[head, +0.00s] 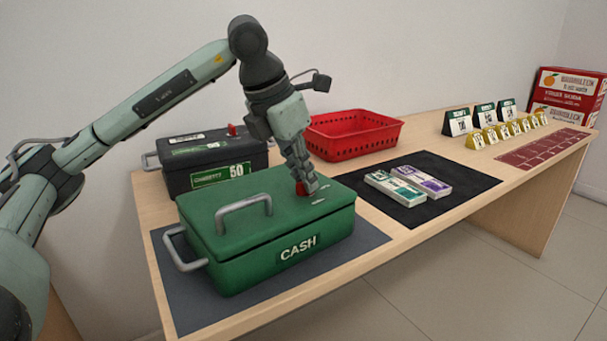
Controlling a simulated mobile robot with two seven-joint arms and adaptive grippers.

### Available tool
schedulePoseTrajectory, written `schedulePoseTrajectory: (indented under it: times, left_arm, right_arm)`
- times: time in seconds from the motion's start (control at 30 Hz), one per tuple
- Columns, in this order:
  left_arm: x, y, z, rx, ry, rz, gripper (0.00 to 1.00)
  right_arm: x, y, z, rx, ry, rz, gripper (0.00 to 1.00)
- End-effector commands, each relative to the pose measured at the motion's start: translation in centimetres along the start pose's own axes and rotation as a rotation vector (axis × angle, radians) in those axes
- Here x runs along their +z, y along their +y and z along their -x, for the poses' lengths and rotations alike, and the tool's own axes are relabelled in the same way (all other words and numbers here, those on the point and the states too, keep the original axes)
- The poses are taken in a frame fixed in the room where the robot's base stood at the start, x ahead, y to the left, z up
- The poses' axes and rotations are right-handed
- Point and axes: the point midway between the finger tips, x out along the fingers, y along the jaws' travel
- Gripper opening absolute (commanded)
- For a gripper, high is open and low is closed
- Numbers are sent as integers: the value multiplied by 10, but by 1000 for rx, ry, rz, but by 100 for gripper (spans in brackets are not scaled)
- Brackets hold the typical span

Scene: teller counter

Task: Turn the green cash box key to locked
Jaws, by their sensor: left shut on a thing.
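The green cash box (270,236) stands on a grey-blue mat at the near left of the counter, with its lid down and "CASH" on its front. A small red key (301,188) sits on the right part of its lid. My left gripper (307,186) reaches down from above and is shut on the red key. The fingers hide most of the key, so its exact turn is hard to read. Small pale marks lie on the lid beside the key. My right gripper does not show.
A dark cash box (215,158) with a "50" label and its own red key stands behind. A red basket (354,134), banknote bundles (407,186) on a black mat (465,180), and several small signs (481,119) lie to the right. Red cartons (567,92) stand at the far right.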

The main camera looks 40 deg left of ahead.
Motion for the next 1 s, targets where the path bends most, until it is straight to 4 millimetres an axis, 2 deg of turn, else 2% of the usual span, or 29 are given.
schedulePoseTrajectory:
  times: [0.23,0.27,0.4,0.43,0.77,0.87,1.0]
  left_arm:
    - [1,0,0,-1,-3,1,0]
    - [1,0,0,-1,-3,1,12]
    - [1,0,0,-1,-2,1,29]
    - [1,0,0,-1,-2,1,30]
    - [0,0,4,-1,-1,0,30]
    - [1,0,15,0,-4,0,30]
    - [2,0,43,0,-7,1,30]
  right_arm:
    - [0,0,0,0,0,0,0]
    - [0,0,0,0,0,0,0]
    - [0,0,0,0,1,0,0]
    - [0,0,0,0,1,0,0]
    - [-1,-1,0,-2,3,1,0]
    - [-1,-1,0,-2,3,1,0]
    - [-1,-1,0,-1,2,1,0]
